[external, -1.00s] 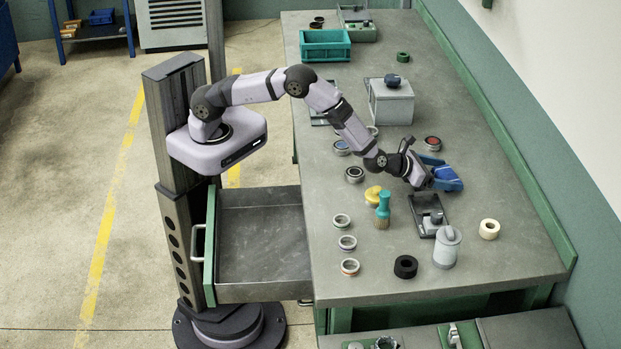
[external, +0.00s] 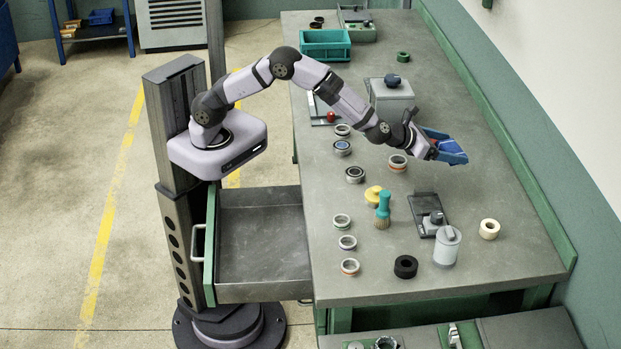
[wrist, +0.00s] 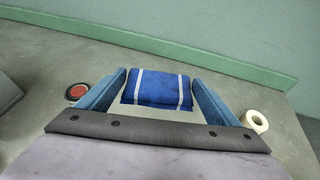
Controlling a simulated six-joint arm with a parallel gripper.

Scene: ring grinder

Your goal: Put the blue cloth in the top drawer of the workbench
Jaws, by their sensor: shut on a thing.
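The blue cloth (wrist: 158,88) has white stripes and appears folded. In the wrist view it lies between the two blue fingers of my gripper (wrist: 157,98), which is shut on it. In the external view my gripper (external: 450,148) is raised over the right part of the bench, and its fingers partly hide the cloth. The top drawer (external: 262,245) is pulled out at the left side of the workbench (external: 330,205). Its grey inside looks empty. My gripper is well to the right of the drawer and above it.
On the bench between gripper and drawer stand several rings (external: 341,221), a yellow knob (external: 373,196) and a teal-handled brush (external: 382,208). A grey box (external: 391,103) and a teal crate (external: 325,44) are farther back. A grey canister (external: 447,245) and tape roll (external: 489,229) stand nearer the front.

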